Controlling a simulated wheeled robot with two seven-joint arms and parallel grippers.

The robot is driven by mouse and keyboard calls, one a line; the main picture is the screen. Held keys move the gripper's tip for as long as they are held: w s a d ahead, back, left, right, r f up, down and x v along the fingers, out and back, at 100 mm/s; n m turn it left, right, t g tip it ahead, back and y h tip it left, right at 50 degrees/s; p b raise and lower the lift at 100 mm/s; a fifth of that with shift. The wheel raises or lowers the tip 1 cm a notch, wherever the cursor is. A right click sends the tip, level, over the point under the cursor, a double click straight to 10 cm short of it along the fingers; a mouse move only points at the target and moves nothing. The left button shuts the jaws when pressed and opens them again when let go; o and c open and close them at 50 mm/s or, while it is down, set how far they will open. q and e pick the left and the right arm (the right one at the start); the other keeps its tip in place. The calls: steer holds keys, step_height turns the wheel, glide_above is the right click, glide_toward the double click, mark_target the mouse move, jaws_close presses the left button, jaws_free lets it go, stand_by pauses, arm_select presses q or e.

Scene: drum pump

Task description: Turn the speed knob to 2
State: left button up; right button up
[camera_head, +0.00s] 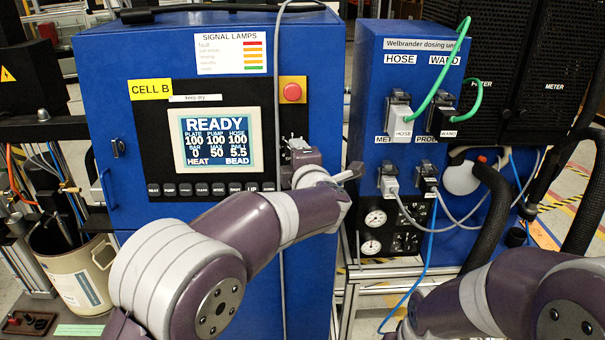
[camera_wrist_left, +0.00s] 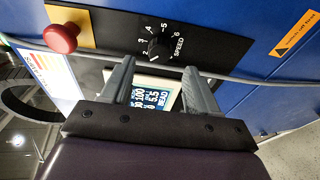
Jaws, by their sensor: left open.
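The speed knob (camera_wrist_left: 158,47) is a small black knob on a black panel, with a white scale of numbers and the word SPEED around it in the left wrist view. The knob sits between and beyond the fingertips, with nothing held. In the head view my left gripper (camera_head: 328,160) is in front of the blue cabinet's right side and hides the knob. My right gripper is out of view.
A red button (camera_head: 292,92) on a yellow plate is above the gripper. The lit display (camera_head: 220,138) reads READY, with a button row (camera_head: 200,189) below. A grey cable (camera_head: 277,60) hangs close by. The blue dosing unit (camera_head: 410,75) stands to the right.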

arm_select(q)
steer(key=v, duration=0.7)
steer(key=shift+b, duration=0.45)
steer(key=shift+s, duration=0.1)
steer(key=s+d+f+m+g+h, duration=0.4)
steer(key=d+f+m+h, duration=0.4)
steer(key=m, duration=0.4)
steer(key=s+a+f+m+g, duration=0.4)
steer(key=s+a+f+m, duration=0.1)
steer(key=f, duration=0.2)
steer(key=s+a+f+m+g+y, duration=0.1)
steer(key=s+a+f+g+y, duration=0.1)
steer(key=s+a, duration=0.6)
steer(key=s+a+f+m+g+y+p, duration=0.1)
steer(key=s+a+f, duration=0.5)
steer(key=a, duration=0.9)
steer(key=s+m+g+y, duration=0.1)
steer(key=s+g+y, duration=0.1)
steer(key=g, duration=0.1)
steer(key=shift+s+a+f, duration=0.25)
steer(key=shift+a+f, duration=0.1)
steer(key=shift+f, duration=0.05)
